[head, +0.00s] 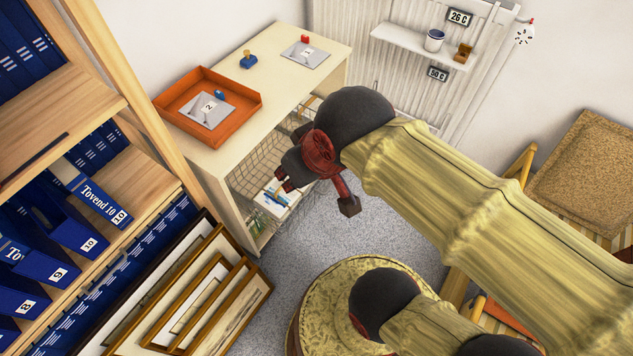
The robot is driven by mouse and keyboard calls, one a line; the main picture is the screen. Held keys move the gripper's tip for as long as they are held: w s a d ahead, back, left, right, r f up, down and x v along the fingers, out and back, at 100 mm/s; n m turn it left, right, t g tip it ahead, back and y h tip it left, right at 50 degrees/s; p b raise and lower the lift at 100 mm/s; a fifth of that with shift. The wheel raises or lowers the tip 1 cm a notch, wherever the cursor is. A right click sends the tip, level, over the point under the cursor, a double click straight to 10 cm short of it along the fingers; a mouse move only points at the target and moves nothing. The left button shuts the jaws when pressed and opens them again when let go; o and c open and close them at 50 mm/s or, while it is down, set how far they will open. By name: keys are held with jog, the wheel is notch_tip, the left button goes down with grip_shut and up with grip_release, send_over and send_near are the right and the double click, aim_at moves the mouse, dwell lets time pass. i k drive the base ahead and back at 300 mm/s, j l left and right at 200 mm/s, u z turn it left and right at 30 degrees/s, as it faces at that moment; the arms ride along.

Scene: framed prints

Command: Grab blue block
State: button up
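A small blue block-like piece (219,94) lies at the edge of a grey plate marked 2 (206,112) in an orange tray (165,104) on the cream cabinet. Another blue piece with a yellowish knob on top (248,60) stands on the bare cabinet top behind the tray. I cannot tell which is the block meant. My gripper (312,194), dark with red parts, hangs in front of the cabinet's right side, apart from both blue pieces. Its fingers are seen at an angle, and their opening is unclear. I see nothing held in it.
The cream cabinet top (285,88) also bears a second grey plate (306,55) with a small red piece. Wire baskets sit below. A shelf of blue binders (90,195) and leaning frames (215,300) stand left. A round patterned stool (325,300) is at the bottom.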

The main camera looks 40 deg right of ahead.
aim_at(249, 59)
jog(key=i+l, duration=0.35)
jog(key=l, duration=0.2)
jog(key=i+l, duration=0.4)
jog(key=l, duration=0.15)
jog(key=i+l+z, duration=0.1)
jog(key=i+l, duration=0.25)
jog(key=l, duration=0.2)
